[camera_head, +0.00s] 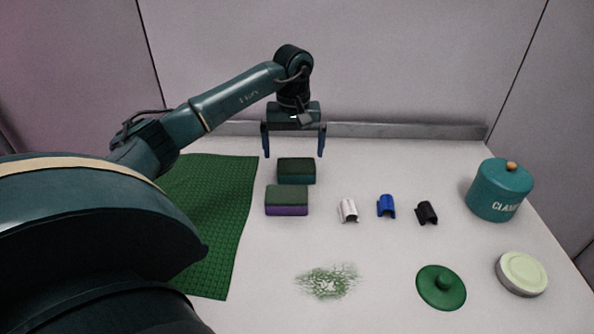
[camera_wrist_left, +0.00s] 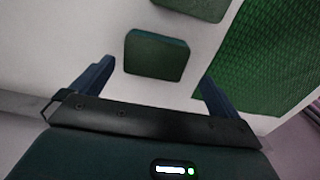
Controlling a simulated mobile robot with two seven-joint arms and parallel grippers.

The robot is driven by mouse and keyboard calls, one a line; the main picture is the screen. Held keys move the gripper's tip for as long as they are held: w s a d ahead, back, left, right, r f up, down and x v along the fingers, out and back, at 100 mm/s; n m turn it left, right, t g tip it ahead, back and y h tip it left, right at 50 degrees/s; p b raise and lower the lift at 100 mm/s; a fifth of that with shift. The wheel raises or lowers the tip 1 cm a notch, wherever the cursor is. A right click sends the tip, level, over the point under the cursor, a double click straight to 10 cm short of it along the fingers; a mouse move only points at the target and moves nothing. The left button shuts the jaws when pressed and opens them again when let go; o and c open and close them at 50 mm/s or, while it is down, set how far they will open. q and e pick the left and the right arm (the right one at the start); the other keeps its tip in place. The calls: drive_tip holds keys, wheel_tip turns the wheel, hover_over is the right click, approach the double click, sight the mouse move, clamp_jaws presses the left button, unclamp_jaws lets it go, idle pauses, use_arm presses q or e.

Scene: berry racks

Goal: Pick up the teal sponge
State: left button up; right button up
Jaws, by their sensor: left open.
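The teal sponge (camera_head: 297,179) has a dark green top and lies flat on the white table. It sits just behind a purple sponge (camera_head: 287,209) with a similar dark green top. My left gripper (camera_head: 294,155) is open and empty, pointing down above the table behind the teal sponge. In the left wrist view the teal sponge (camera_wrist_left: 156,54) shows beyond and between the two open fingers (camera_wrist_left: 152,85), apart from them. The purple sponge (camera_wrist_left: 197,6) is cut off at the top of that view. My right gripper does not show.
A green mat (camera_head: 229,210) lies left of the sponges. White (camera_head: 348,210), blue (camera_head: 386,206) and black (camera_head: 427,213) clips stand to the right. Farther right are a teal canister (camera_head: 499,190), a green lid (camera_head: 441,287) and a pale round tin (camera_head: 522,273). A green stain (camera_head: 327,281) marks the front.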

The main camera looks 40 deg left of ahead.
sight(296, 165)
use_arm(q)
drive_tip(key=shift+w+d+f, duration=0.1)
drive_tip(key=shift+w+f, duration=0.05)
drive_tip(key=shift+f, duration=1.35)
drive_tip(key=shift+w+d+f, duration=0.1)
drive_tip(key=shift+f, duration=1.4)
drive_tip(key=shift+c, duration=0.3)
drive_tip(key=c, duration=0.8)
